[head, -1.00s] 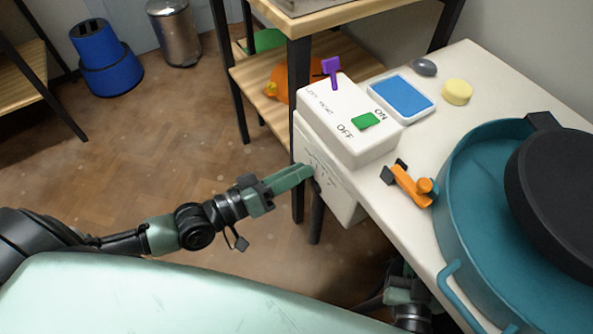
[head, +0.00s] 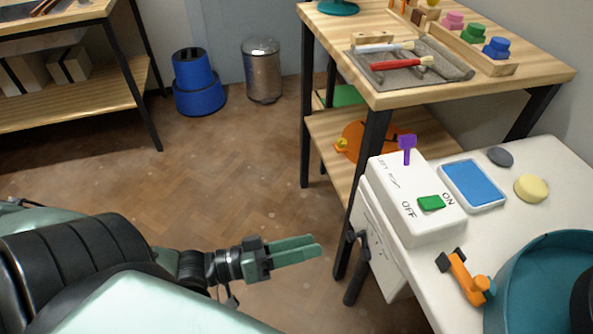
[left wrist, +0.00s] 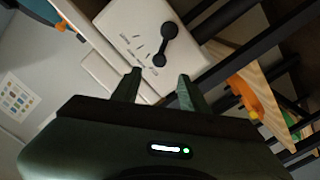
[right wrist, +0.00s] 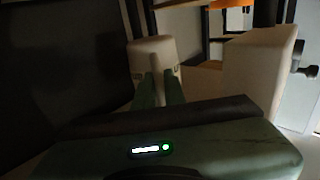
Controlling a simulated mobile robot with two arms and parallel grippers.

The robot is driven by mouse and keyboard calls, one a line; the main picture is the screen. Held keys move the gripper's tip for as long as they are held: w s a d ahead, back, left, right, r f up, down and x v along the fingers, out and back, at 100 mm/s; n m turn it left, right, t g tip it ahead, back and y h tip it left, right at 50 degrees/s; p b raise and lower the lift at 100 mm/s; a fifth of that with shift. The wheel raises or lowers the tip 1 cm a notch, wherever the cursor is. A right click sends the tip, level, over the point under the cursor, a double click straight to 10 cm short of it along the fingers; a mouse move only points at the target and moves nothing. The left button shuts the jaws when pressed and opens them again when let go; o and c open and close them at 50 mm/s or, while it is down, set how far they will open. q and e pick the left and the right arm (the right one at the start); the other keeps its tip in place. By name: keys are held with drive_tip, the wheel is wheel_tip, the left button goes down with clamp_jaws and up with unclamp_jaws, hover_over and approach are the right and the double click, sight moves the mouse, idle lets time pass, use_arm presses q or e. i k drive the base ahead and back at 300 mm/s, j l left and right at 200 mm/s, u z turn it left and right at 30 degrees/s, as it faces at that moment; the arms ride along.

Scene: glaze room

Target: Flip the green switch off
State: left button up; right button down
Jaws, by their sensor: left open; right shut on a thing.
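The green switch (head: 431,203) sits on top of a white control box (head: 415,228), between the printed words OFF and ON. I cannot tell which way it is tipped. A purple lever (head: 407,147) stands at the box's far edge. My left gripper (head: 318,246) is open and empty, left of the box and apart from it. In the left wrist view its fingers (left wrist: 158,78) point toward a white marked face with a black lever (left wrist: 165,46); the green switch is not visible there. My right gripper (right wrist: 159,82) is shut on a pale, narrow part (right wrist: 157,66) that I cannot identify.
The box stands on a white table (head: 535,218) with a blue pad (head: 472,184), a yellow disc (head: 531,188), a grey disc (head: 500,157), an orange clamp-like thing (head: 467,278) and a teal basin (head: 535,285). A wooden shelf unit (head: 475,95) stands behind. Open floor (head: 240,190) lies left.

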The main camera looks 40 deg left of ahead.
sight(432, 202)
drive_tip(key=k+l, duration=0.15)
drive_tip(key=k, duration=0.6)
drive_tip(key=k+l, duration=0.15)
drive_tip(key=k, duration=0.6)
